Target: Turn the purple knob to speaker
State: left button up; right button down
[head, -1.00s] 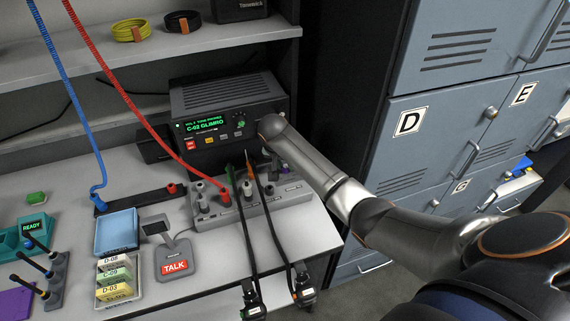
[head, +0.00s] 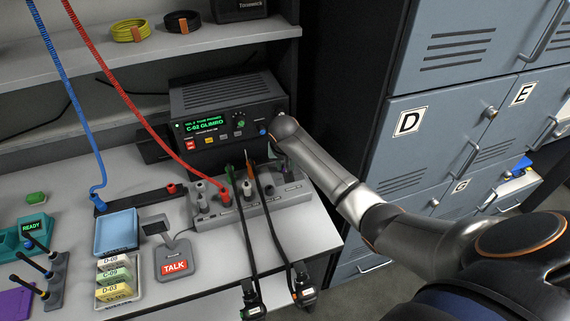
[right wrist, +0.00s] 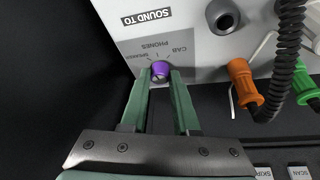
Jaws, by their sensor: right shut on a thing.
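The purple knob (right wrist: 160,69) sits on a pale grey panel in the right wrist view. Upside-down labels around it read SPEAKER, PHONES and CAB, with SPEAKER on the picture's left. I cannot tell which label its pointer faces. My right gripper (right wrist: 161,76) is shut on the purple knob, with one green finger on each side. In the head view my right arm (head: 320,168) reaches to the right end of the radio, and its wrist hides the knob and fingertips. My left gripper is not in view.
The radio (head: 228,102) with a lit green display stands behind the grey socket block (head: 245,210). Orange (right wrist: 243,82) and green (right wrist: 305,82) plugs with dark cables are close to the right of my gripper in the wrist view. Lockers (head: 430,150) stand to the right.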

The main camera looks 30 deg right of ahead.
jog(key=n+y, duration=0.1)
jog(key=n, duration=0.2)
jog(key=n+t+y, duration=0.1)
jog(key=n, duration=0.1)
jog(key=shift+s+d+n, duration=0.1)
jog(key=shift+d+n, duration=0.1)
jog(key=shift+n, duration=0.2)
dwell(0.4)
jog(key=c, duration=0.7)
grip_release()
jog(key=shift+o, duration=0.2)
jog(key=shift+r, duration=0.1)
jog(key=v, duration=1.2)
jog(key=shift+r, duration=0.2)
jog(key=shift+s, duration=0.1)
